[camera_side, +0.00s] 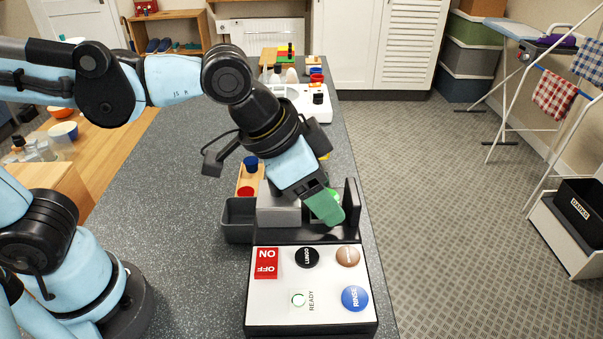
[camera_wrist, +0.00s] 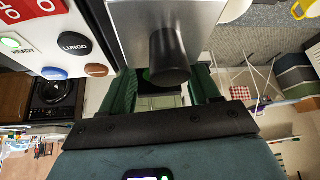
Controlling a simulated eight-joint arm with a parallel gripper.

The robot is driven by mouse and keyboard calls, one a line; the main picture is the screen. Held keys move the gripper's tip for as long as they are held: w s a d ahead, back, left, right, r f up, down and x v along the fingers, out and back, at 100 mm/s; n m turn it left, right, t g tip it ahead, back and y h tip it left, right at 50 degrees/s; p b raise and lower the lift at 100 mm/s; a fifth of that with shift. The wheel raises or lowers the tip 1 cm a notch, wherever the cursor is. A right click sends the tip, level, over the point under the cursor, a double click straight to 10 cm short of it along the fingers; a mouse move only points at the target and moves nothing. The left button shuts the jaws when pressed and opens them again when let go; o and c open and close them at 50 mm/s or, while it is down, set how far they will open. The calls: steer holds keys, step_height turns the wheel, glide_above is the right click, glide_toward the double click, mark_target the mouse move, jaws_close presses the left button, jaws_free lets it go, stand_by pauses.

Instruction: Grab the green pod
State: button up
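My gripper (camera_side: 325,208) reaches down into the grey coffee machine (camera_side: 240,233), beside its pale block. Its green fingers stand apart on either side of a black cylinder in the wrist view (camera_wrist: 163,78). A small bright green sliver shows at the left edge of that black cylinder (camera_wrist: 170,60); it may be part of the green pod, but I cannot tell. The pod is not clearly seen in the side view, where the gripper and machine block the spot. I see nothing clearly pinched between the fingers.
The white button panel (camera_side: 282,315) lies in front, with a lit green ring by READY. A wooden holder (camera_side: 246,184) with blue and red pieces stands just behind the machine. A white device (camera_side: 316,111) stands farther back. The grey counter (camera_side: 190,200) is bare at left.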

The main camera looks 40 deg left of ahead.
steer(key=c, duration=0.9)
steer(key=shift+c, duration=0.2)
